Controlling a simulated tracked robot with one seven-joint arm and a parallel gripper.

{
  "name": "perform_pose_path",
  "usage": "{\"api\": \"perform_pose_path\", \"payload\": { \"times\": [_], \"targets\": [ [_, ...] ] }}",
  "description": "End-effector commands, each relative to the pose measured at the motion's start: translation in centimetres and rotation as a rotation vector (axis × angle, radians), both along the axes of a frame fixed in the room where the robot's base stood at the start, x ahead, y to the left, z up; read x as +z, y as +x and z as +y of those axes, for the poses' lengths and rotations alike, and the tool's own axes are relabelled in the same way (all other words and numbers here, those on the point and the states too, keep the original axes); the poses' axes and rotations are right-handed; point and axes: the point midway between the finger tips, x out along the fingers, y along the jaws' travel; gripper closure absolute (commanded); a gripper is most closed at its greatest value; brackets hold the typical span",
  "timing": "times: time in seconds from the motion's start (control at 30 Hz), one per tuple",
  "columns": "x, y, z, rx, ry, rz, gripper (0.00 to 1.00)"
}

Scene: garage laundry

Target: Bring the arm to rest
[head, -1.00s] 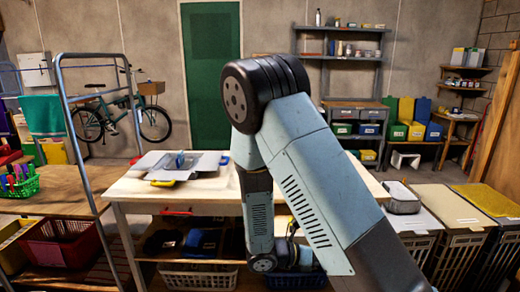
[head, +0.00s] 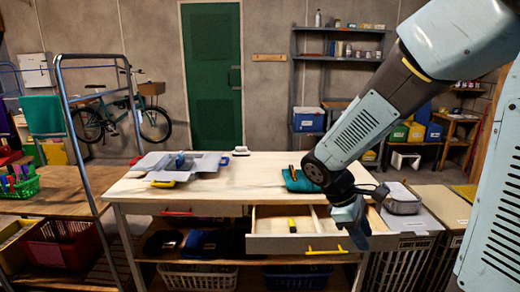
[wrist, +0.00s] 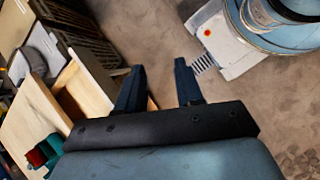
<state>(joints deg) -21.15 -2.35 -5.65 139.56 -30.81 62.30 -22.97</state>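My arm (head: 362,125) reaches in from the upper right in the head view and bends down at the table's right end. My gripper (head: 358,232) hangs low by the right end of an open drawer (head: 268,243); I cannot tell there if it touches the drawer. In the wrist view, the two dark fingers of my gripper (wrist: 159,82) stand apart with nothing between them. Bare floor and part of the wooden table show beyond them.
The worktable (head: 245,182) bears a grey tray-like item (head: 205,163) and a teal item (head: 298,182). The open drawer holds a small yellow item (head: 292,225). Bins with a grey box (head: 401,199) on top stand right of the table.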

Motion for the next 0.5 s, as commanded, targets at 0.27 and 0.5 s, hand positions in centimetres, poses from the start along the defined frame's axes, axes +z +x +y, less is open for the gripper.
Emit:
{"api": "perform_pose_path", "payload": {
  "times": [0.27, 0.5],
  "targets": [
    [4.3, -2.3, -0.3, -0.264, 0.184, -0.24, 0.64],
    [7.9, -4.3, -0.2, -0.485, 0.341, -0.44, 0.64]
  ]
}}
